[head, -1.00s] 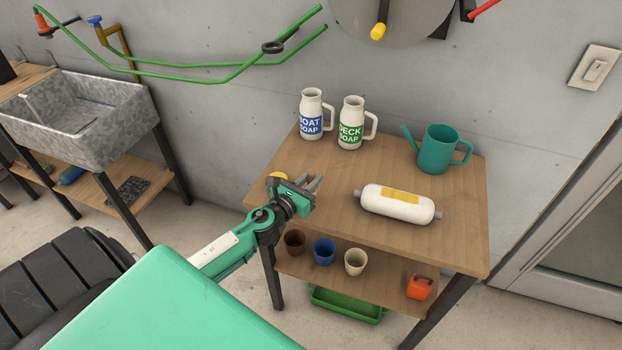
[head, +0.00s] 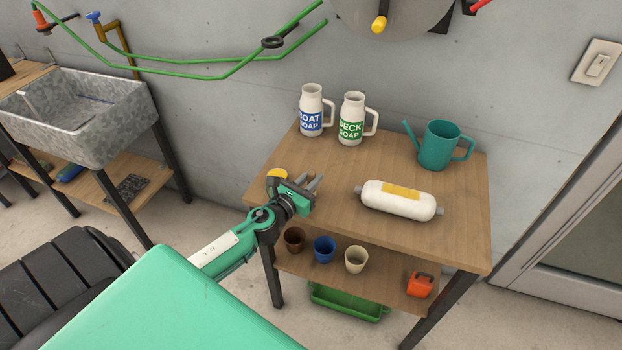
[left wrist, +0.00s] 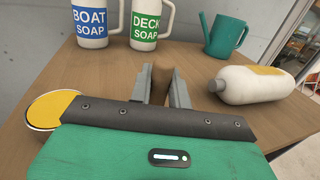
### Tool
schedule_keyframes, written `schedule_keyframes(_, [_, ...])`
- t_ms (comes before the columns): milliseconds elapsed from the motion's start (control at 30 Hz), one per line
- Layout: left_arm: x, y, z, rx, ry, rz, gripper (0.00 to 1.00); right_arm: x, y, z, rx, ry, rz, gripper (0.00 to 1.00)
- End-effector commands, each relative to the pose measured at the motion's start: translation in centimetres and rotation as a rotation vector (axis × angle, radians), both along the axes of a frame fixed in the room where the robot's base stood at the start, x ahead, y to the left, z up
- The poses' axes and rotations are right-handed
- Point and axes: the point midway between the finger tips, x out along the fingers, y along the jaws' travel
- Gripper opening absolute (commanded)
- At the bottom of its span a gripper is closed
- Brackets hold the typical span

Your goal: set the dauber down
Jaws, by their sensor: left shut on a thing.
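My left gripper (head: 316,182) is above the left part of the wooden table, its fingers pointing toward the table's middle. In the left wrist view its two grey fingers (left wrist: 161,88) are a little apart, with a narrow brown piece (left wrist: 160,80) between them. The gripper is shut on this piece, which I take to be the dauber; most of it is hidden. In the head view the held thing cannot be made out. My right gripper is not in view.
The table (head: 440,240) holds a boat soap jug (head: 311,110), a deck soap jug (head: 351,118), a teal watering can (head: 438,146) and a white cylinder (head: 398,200). A round yellow-topped thing (left wrist: 54,108) is beside my gripper. The table's middle is clear.

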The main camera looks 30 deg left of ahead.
Motion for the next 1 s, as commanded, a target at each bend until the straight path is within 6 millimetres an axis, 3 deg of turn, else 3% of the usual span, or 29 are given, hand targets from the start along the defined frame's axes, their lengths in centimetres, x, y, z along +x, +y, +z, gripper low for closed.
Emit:
schedule_keyframes(433, [0.0, 0.0, -0.68, 0.0, 0.0, 0.0, 0.0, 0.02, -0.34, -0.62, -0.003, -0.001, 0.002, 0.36])
schedule_keyframes(467, [0.01, 0.0, -0.57, 0.0, 0.0, 0.0, 0.24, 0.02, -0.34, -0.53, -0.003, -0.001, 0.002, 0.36])
schedule_keyframes(567, [0.0, 0.0, -0.56, 0.0, 0.0, 0.0, 0.44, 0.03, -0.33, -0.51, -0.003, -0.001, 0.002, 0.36])
schedule_keyframes(1000, [-0.86, 0.04, -0.79, 0.0, 0.002, 0.0, 0.44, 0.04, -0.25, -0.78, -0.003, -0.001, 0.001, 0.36])
